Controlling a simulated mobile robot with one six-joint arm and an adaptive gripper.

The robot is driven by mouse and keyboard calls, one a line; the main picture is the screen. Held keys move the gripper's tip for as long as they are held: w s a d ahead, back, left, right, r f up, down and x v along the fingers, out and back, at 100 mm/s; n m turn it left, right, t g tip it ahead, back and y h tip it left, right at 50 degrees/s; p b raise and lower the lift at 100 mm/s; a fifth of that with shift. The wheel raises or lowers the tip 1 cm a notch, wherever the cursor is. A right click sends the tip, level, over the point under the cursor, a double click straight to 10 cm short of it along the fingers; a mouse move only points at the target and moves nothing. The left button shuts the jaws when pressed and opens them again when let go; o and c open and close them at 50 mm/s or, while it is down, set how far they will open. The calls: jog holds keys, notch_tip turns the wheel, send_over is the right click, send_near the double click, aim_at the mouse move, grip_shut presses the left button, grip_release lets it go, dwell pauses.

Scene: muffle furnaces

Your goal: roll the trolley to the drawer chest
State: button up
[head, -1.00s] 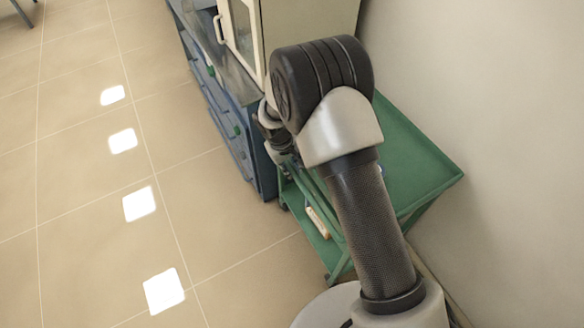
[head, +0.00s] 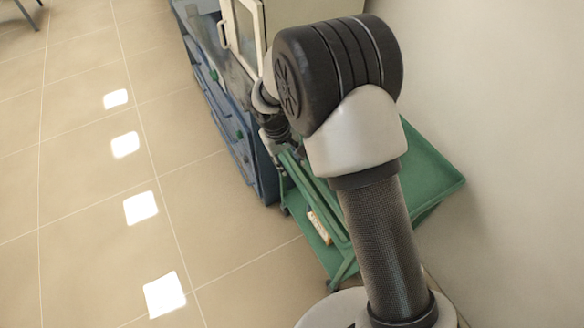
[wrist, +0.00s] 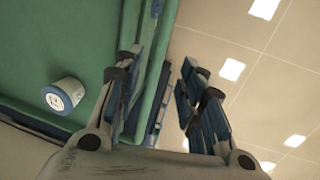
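The green trolley (head: 432,185) stands beside the wall, its far end close to the near end of the blue drawer chest (head: 240,140). I cannot tell whether they touch, as my arm hides part of the trolley's top. In the wrist view, the trolley's green top (wrist: 60,45) fills the left side. My gripper (wrist: 160,72) is open there, one finger over the trolley side and the other over the floor. A green rail (wrist: 158,60) of the trolley runs between the fingers; no firm grip on it shows. In the head view the fingers are hidden.
A white and blue jar (wrist: 65,97) is on the trolley's top. An orange and white item (head: 320,228) lies on its lower shelf. A cream furnace (head: 243,30) stands on the chest. Tiled floor (head: 90,190) at left is clear; a wall (head: 500,90) bounds the right.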

jog(key=shift+s+a+r, duration=0.15)
jog(key=shift+a+r, duration=0.05)
jog(key=shift+r, duration=0.8)
jog(key=shift+s+a+r, duration=0.1)
jog(key=shift+a+r, duration=0.05)
jog(key=shift+r, duration=0.85)
jog(key=s+d+r+m, duration=0.1)
jog(key=s+d+r, duration=0.25)
jog(key=r, duration=0.25)
jog(key=s+d+r+m+t+y, duration=0.1)
jog(key=s+d+r, duration=0.1)
jog(key=d+r, duration=0.35)
jog(key=s+d+r+m, duration=0.1)
jog(key=s+d+r, duration=0.15)
jog(key=r, duration=0.35)
jog(key=s+d+r+m+t, duration=0.1)
jog(key=s+d, duration=0.3)
jog(key=s, duration=0.5)
jog(key=s+d+r+m+t, duration=0.1)
jog(key=s+d+r, duration=0.3)
jog(key=s, duration=0.5)
jog(key=shift+s+d+m+y, duration=0.25)
jog(key=shift+d+m+y, duration=0.25)
jog(key=shift+m, duration=0.4)
jog(key=shift+f, duration=0.1)
jog(key=shift+c, duration=0.3)
